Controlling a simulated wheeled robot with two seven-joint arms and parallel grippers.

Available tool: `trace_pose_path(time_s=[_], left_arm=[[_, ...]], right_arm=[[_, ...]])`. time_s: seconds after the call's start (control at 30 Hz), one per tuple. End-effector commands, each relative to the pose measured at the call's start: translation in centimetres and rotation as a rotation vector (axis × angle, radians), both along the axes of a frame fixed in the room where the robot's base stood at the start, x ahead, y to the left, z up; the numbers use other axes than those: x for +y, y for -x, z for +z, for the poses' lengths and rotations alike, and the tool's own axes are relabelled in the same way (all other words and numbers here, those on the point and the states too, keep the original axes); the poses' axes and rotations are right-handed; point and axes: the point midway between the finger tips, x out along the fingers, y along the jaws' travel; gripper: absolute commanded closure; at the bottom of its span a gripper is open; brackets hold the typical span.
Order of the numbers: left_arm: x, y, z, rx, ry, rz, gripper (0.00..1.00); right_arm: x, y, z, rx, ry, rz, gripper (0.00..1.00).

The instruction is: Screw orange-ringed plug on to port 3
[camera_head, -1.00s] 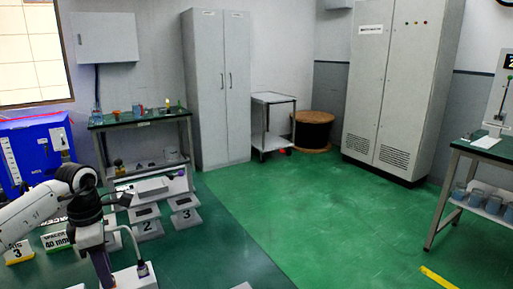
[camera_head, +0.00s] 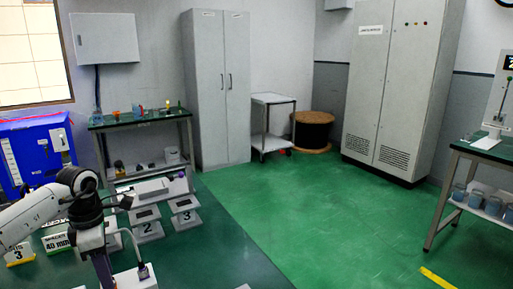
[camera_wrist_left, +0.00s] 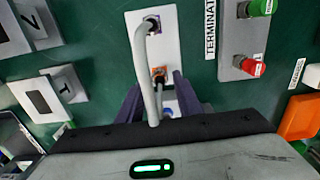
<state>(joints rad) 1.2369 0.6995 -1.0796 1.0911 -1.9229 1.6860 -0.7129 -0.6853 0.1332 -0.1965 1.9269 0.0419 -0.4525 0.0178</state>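In the left wrist view, a white panel (camera_wrist_left: 172,50) carries a purple-ringed fitting (camera_wrist_left: 152,22) at its far end, an orange-ringed plug (camera_wrist_left: 159,74) in the middle and a blue fitting (camera_wrist_left: 168,111) nearer me. A grey cable (camera_wrist_left: 143,65) loops from the purple-ringed fitting toward my wrist. My left gripper (camera_wrist_left: 157,92) is open, its dark fingers apart on either side of the cable and just short of the orange-ringed plug. In the head view, the stand marked 3 (camera_head: 186,217) is right of the stand marked 2 (camera_head: 149,230). My right gripper is out of view.
Stands marked 2 (camera_wrist_left: 28,25) and 1 (camera_wrist_left: 50,95) lie left of the panel in the wrist view. A grey block with a green knob (camera_wrist_left: 262,7) and a red knob (camera_wrist_left: 250,67) is to its right. An orange object (camera_wrist_left: 300,117) sits at the right edge.

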Motion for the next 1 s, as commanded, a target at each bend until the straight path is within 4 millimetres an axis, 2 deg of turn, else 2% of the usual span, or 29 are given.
trace_pose_path(time_s=[0.2,0.4,0.67,1.0], left_arm=[[0.0,0.0,0.0,0.0,0.0,0.001,0.68],[0.0,0.0,0.0,0.0,0.0,0.001,1.0],[0.0,0.0,0.2,-0.001,0.001,0.001,1.0],[0.0,0.0,1.6,-0.001,0.0,0.0,1.0]], right_arm=[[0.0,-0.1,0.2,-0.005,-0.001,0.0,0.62],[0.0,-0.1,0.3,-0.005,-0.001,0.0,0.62],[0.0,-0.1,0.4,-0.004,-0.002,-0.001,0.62],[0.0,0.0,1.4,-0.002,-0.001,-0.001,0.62]])
